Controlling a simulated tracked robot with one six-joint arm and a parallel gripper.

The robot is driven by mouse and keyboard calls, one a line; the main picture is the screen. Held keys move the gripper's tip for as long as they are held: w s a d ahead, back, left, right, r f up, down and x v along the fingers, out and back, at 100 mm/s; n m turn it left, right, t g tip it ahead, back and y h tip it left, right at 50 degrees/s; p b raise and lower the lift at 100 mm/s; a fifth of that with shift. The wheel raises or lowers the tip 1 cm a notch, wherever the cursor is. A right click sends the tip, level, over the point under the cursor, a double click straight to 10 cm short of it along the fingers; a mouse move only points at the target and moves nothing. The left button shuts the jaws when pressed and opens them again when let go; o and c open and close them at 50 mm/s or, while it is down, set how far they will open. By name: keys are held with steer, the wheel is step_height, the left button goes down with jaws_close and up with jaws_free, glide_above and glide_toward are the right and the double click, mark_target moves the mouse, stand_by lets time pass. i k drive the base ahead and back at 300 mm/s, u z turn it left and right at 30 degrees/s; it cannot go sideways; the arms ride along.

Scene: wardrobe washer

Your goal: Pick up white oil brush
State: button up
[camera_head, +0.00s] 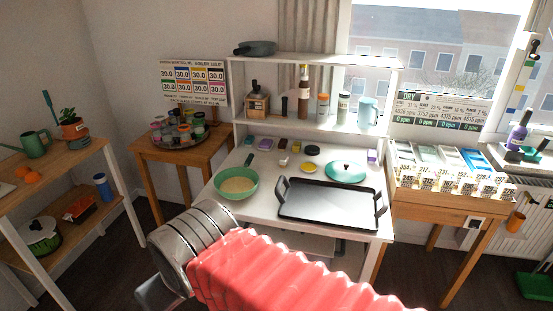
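I cannot make out a white oil brush for certain in the head view; the small items on the white table (225,205) are too small to tell apart. My arm, in a red ribbed sleeve, reaches in from the bottom. A grey part of my gripper (160,291) shows at the lower left, in front of the table and apart from it. Its fingertips are not clearly visible, so whether it is open or shut cannot be told.
On the table are a green pan (237,184), a black griddle tray (325,203) and a teal lid (345,171). A shelf (330,124) above holds bottles and a blue jug (367,111). Side tables stand left and right.

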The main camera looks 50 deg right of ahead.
mark_target(283, 161)
steer(key=z, duration=0.3)
steer(key=i, duration=0.75)
steer(key=z, duration=0.95)
steer(key=i, duration=0.8)
steer(key=z, duration=0.5)
